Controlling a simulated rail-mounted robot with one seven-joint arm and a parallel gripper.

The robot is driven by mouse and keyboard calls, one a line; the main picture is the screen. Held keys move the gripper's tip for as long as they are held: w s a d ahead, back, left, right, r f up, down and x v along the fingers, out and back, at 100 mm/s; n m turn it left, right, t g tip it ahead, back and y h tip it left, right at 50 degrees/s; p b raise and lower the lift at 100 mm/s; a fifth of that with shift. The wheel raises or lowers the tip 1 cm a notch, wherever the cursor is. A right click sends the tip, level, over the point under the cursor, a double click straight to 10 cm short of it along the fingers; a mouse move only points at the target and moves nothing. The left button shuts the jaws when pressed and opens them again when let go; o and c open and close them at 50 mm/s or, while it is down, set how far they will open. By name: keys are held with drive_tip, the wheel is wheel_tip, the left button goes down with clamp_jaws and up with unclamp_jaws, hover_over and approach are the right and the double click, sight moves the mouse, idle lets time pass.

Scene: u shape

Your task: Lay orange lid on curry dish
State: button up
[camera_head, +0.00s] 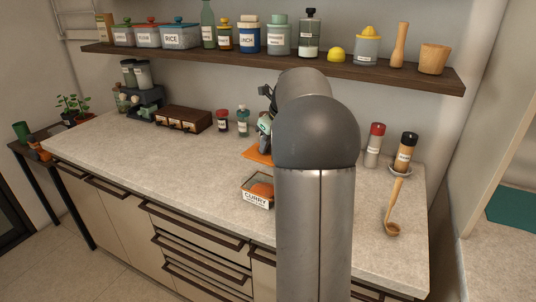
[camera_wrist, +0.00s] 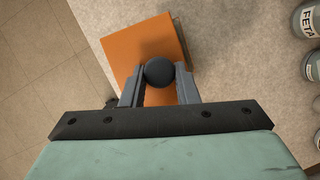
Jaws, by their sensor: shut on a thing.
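The orange lid (camera_wrist: 140,44) is a flat square with a round black knob (camera_wrist: 158,71). My gripper (camera_wrist: 158,84) is shut on this knob, one finger on each side. In the head view the lid (camera_head: 256,155) shows just behind the curry dish, partly hidden by my arm. My gripper (camera_head: 264,136) is mostly hidden there too. I cannot tell whether the lid touches the counter. The curry dish (camera_head: 255,203) is a small rectangular dish with a CURRY label and orange-brown food, open on top. My arm hides its right side.
The counter (camera_head: 150,165) is clear left of the dish. Small jars (camera_head: 222,121) and a wooden drawer box (camera_head: 183,118) stand at the back. Two shakers (camera_head: 374,145) and a wooden ladle (camera_head: 394,210) are at the right. A loaded shelf (camera_head: 220,55) hangs above.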

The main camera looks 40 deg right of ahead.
sight(268, 158)
drive_tip(key=w+f, duration=0.1)
drive_tip(key=w+d+f, duration=0.1)
drive_tip(key=shift+f, duration=0.3)
drive_tip(key=shift+w+d+f, duration=0.1)
drive_tip(key=shift+w+f, duration=0.05)
drive_tip(key=shift+f, duration=1.6)
drive_tip(key=shift+f, duration=0.1)
drive_tip(key=shift+f, duration=0.5)
drive_tip(key=o, duration=1)
drive_tip(key=shift+c, duration=0.2)
drive_tip(key=shift+r, duration=0.15)
